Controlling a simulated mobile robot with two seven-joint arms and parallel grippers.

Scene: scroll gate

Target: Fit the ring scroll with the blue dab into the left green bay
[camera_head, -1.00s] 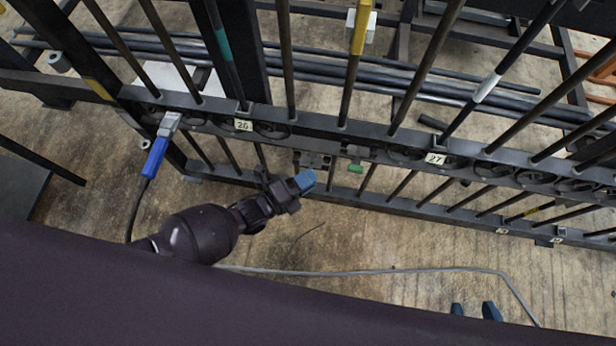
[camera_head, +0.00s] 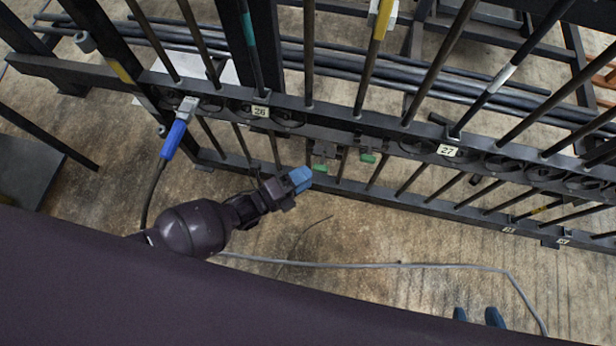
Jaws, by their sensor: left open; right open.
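My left gripper (camera_head: 301,180), with blue fingertips, is open in front of the dark gate's lower part. No object shows between its fingers. Just above and right of it is the left green bay (camera_head: 320,167), a small green patch on the gate. A second green patch (camera_head: 368,157) is to its right. My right gripper (camera_head: 478,315) shows only as two blue fingertips set apart at the bottom edge, open. Dark ring-shaped scrolls (camera_head: 285,119) sit along the gate's rail, near label 26. I cannot make out a blue dab on any of them.
The dark barred gate (camera_head: 400,131) crosses the view, with label 27 (camera_head: 447,151) to the right. A blue-sleeved cable plug (camera_head: 174,138) hangs at the left. A thin grey cable (camera_head: 400,265) lies on the floor, which is otherwise mostly clear in front.

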